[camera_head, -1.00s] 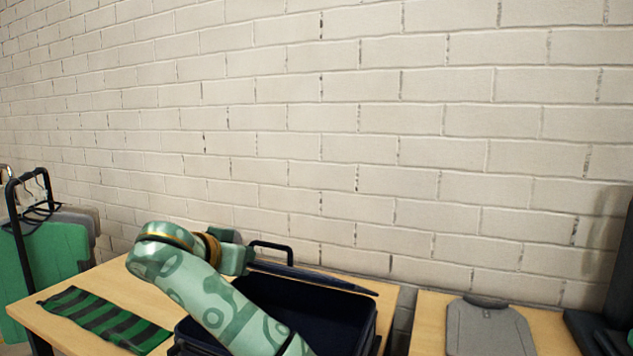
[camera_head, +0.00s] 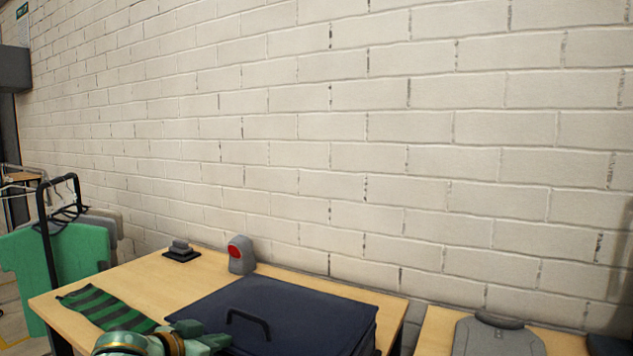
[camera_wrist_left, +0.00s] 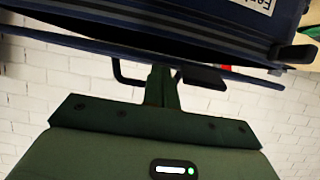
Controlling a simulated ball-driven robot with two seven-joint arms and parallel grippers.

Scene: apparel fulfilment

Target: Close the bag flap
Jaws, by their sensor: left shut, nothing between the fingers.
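The dark blue bag (camera_wrist_left: 225,25) lies on the wooden table. In the head view its flap (camera_head: 300,305) is spread over the top, with a black handle (camera_head: 250,322) on it. My left gripper (camera_head: 220,341) is shut and empty at the bag's front left, near the handle. Its fingers also show in the left wrist view (camera_wrist_left: 162,88), close to the flap. My right gripper is not in view.
A green and black striped cloth (camera_head: 105,307) lies at the table's left. A grey device with a red face (camera_head: 241,255) and a small dark item (camera_head: 181,251) stand behind. A garment rack (camera_head: 48,240) is left. A grey garment (camera_head: 497,338) lies on the right table.

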